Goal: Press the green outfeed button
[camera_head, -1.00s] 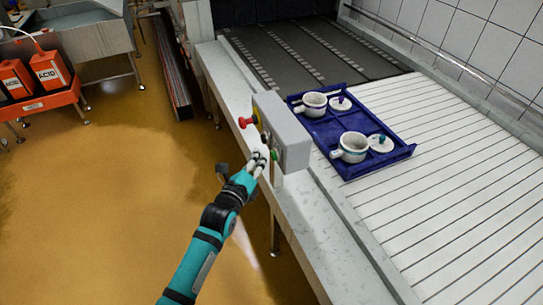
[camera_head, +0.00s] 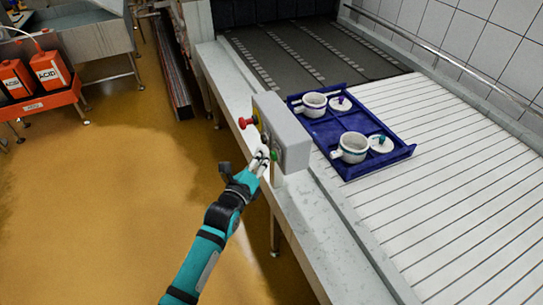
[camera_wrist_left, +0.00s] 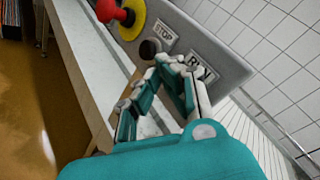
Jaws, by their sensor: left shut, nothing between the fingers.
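The green button (camera_head: 274,155) sits low on the near face of a grey control box (camera_head: 287,137) beside the conveyor. My left gripper (camera_head: 265,153) is shut and empty, its fingertips right at the green button; I cannot tell whether they touch it. In the left wrist view the closed fingertips (camera_wrist_left: 172,60) are at the box face (camera_wrist_left: 205,35), by the partly covered RUN label (camera_wrist_left: 203,70). The green button is hidden behind the fingers there. My right gripper is not in view.
A red emergency knob (camera_head: 245,122) sticks out of the same box; a dark button (camera_wrist_left: 150,48) lies by the STOP label (camera_wrist_left: 163,30). A blue tray (camera_head: 350,173) with white lidded-type pots and lids rests on the slatted conveyor (camera_head: 450,210). Orange floor (camera_head: 100,190) is open at left.

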